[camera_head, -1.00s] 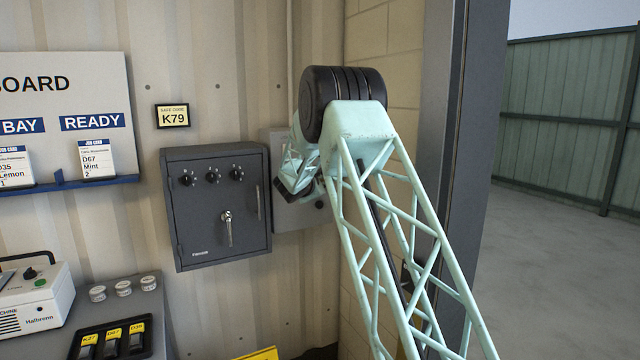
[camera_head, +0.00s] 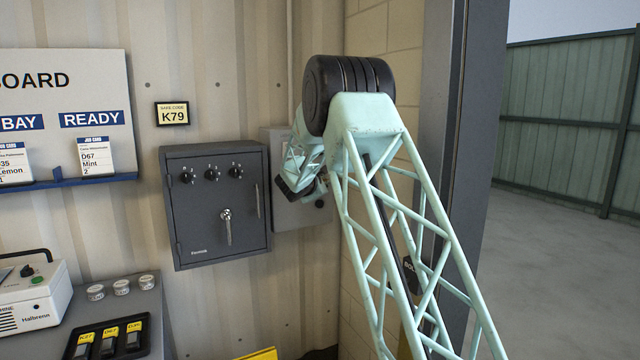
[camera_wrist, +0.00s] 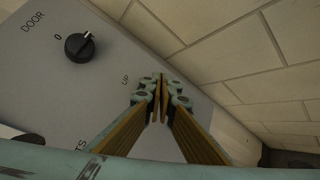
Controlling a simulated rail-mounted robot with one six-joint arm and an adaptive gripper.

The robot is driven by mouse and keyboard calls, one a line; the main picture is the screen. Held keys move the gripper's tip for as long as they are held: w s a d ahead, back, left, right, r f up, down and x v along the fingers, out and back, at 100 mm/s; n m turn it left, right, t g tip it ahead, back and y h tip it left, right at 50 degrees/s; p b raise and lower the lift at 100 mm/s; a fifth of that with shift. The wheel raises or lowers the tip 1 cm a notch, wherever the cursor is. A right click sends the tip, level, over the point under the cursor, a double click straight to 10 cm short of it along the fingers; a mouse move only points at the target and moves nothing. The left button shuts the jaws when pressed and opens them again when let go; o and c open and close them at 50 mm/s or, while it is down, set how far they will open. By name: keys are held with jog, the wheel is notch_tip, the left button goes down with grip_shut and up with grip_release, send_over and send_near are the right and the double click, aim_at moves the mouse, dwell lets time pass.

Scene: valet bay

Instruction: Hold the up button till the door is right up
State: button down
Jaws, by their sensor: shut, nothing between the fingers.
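The grey door control panel (camera_head: 290,215) is on the wall, partly hidden behind my arm in the head view. In the wrist view the panel (camera_wrist: 110,55) shows the word DOOR, a black rotary knob (camera_wrist: 79,46) beside a 0, and the label UP (camera_wrist: 126,79). My gripper (camera_wrist: 163,84) is shut and empty, with its fingertips over the panel close to the UP label. The up button itself is hidden, and I cannot tell whether the fingertips touch it. In the head view my gripper (camera_head: 308,190) is in front of the panel, mostly hidden by my arm.
A light block wall (camera_head: 385,50) stands close on the right. A dark door post (camera_head: 450,120) borders an opening onto a fenced yard (camera_head: 560,220). No door leaf shows.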

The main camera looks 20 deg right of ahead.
jog(key=shift+s, duration=0.1)
jog(key=s+b, duration=0.4)
jog(key=b, duration=0.1)
jog(key=shift+s+d, duration=0.15)
jog(key=shift+s, duration=0.25)
dwell(0.4)
jog(key=shift+s+r, duration=0.1)
dwell(0.4)
jog(key=s+a+r+m+g, duration=0.2)
jog(key=s+m, duration=0.1)
jog(key=s, duration=0.9)
jog(key=s+a+r+m+g+y, duration=0.1)
jog(key=s+a+r+m+g, duration=0.15)
jog(key=s, duration=1.05)
jog(key=s+a+r+m+g, duration=0.1)
jog(key=s+r+m, duration=0.25)
jog(key=s, duration=0.85)
jog(key=s+a+f+m+y, duration=0.2)
jog(key=s+a, duration=0.6)
jog(key=s, duration=0.6)
jog(key=s+a+f+m+g+y, duration=0.1)
jog(key=s+a+f+y, duration=0.3)
jog(key=s, duration=1.1)
jog(key=s+a+f+m+g+y, duration=0.1)
jog(key=s+a+f+m+y, duration=0.2)
jog(key=s+a+f, duration=0.5)
jog(key=s+a+m, duration=0.1)
jog(key=s+a, duration=0.5)
jog(key=s, duration=0.1)
jog(key=shift+s, duration=0.25)
